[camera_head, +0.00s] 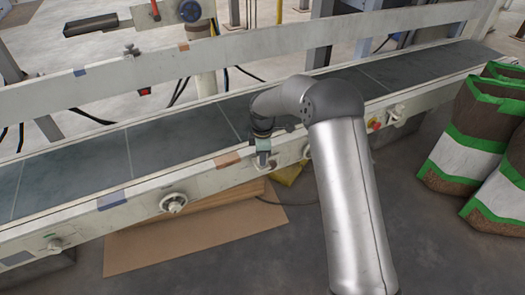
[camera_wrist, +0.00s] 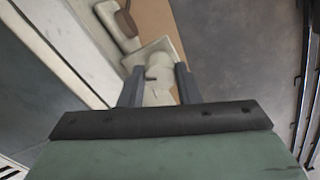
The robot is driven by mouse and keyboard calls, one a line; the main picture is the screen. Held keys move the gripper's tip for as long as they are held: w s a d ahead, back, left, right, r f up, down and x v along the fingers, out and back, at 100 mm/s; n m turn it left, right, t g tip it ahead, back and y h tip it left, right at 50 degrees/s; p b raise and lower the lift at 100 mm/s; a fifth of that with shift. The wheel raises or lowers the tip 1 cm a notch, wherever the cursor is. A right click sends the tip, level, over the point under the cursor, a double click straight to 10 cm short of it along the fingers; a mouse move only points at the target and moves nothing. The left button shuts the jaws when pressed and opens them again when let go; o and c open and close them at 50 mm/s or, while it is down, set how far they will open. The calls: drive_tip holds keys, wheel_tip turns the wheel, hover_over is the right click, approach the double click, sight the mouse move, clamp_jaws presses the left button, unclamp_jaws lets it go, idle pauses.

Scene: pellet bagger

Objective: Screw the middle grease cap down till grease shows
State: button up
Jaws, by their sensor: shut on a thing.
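The middle grease cap (camera_wrist: 160,76) is a pale, rounded piece between my fingers in the wrist view, in front of a pale square housing on the conveyor's side. My gripper (camera_head: 263,160) reaches down to this housing from above, at the near side rail in the head view. In the wrist view my gripper (camera_wrist: 159,92) is shut on the cap, one dark finger on each side. In the head view the gripper hides most of the cap. I can make out no grease; the fingers cover part of the cap.
The conveyor belt (camera_head: 180,138) runs behind the near side rail (camera_head: 120,197). Another round fitting (camera_head: 173,203) stands out on the rail to the left. A red and yellow switch (camera_head: 375,124) is to the right. Cardboard (camera_head: 190,238) lies below; filled bags (camera_head: 468,140) stand at right.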

drive_tip(key=m+p, duration=0.2)
drive_tip(key=m, duration=0.1)
drive_tip(key=shift+r+m, duration=0.15)
drive_tip(key=shift+m, duration=0.25)
drive_tip(key=m+p, duration=0.1)
drive_tip(key=m, duration=0.2)
drive_tip(key=shift+m, duration=0.3)
drive_tip(key=m+p, duration=0.1)
drive_tip(key=m, duration=0.2)
drive_tip(key=shift+m, duration=0.3)
drive_tip(key=m+p, duration=0.1)
drive_tip(key=m, duration=0.3)
drive_tip(key=m+p, duration=0.1)
drive_tip(key=m, duration=0.3)
drive_tip(key=m+p, duration=0.1)
drive_tip(key=m, duration=0.2)
drive_tip(key=shift+m, duration=0.4)
drive_tip(key=m+p, duration=0.1)
drive_tip(key=m, duration=0.5)
drive_tip(key=shift+m, duration=0.3)
